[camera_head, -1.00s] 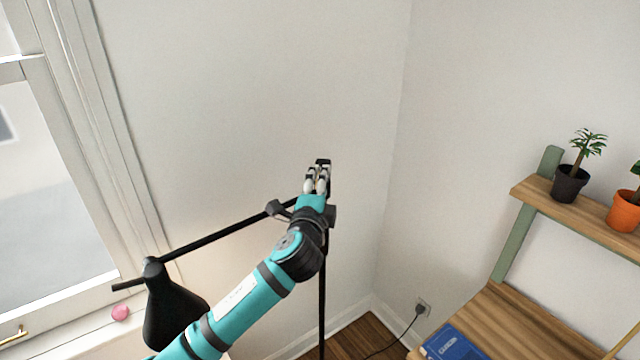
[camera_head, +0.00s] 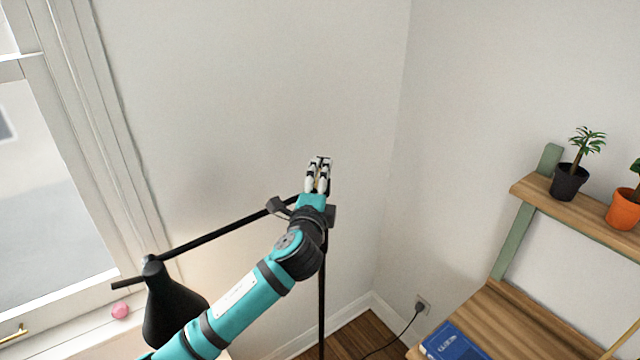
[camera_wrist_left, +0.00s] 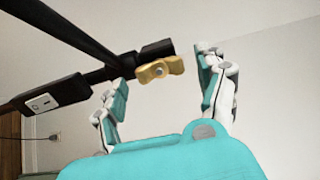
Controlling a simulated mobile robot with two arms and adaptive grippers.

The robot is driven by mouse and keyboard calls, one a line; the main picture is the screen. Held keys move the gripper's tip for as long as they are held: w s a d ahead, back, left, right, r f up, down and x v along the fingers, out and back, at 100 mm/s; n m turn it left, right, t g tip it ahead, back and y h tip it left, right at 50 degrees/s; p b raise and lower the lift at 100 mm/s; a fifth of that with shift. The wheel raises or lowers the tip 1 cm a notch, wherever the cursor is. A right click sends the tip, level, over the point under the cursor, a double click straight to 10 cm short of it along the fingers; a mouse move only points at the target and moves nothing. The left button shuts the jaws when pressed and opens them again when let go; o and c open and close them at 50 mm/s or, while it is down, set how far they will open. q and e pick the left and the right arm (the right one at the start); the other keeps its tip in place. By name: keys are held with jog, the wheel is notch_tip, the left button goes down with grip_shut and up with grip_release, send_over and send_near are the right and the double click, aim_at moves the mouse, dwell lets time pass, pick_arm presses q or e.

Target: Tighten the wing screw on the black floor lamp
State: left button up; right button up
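The black floor lamp has a cone shade (camera_head: 172,312) at the lower left, a slanting arm (camera_head: 228,231) and an upright pole (camera_head: 322,300). My left gripper (camera_head: 319,163) is at the top of the pole, where the arm meets it, and hides the joint in the head view. In the left wrist view, the brass wing screw (camera_wrist_left: 160,70) sits on the black lamp joint (camera_wrist_left: 128,62). It lies between and beyond the two spread fingers of my left gripper (camera_wrist_left: 165,75), with visible gaps to both. My right gripper is not in view.
A window with a sill stands at the left, with a pink round object (camera_head: 120,311) on the sill. At the right are a wooden shelf (camera_head: 560,212) with potted plants and a lower wooden surface (camera_head: 510,320) with a blue book (camera_head: 452,344). A cord runs to a wall socket (camera_head: 424,304).

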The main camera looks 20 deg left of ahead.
pick_arm(q)
jog(key=s+d, duration=0.1)
jog(key=s, duration=1.1)
jog(key=shift+d, duration=0.25)
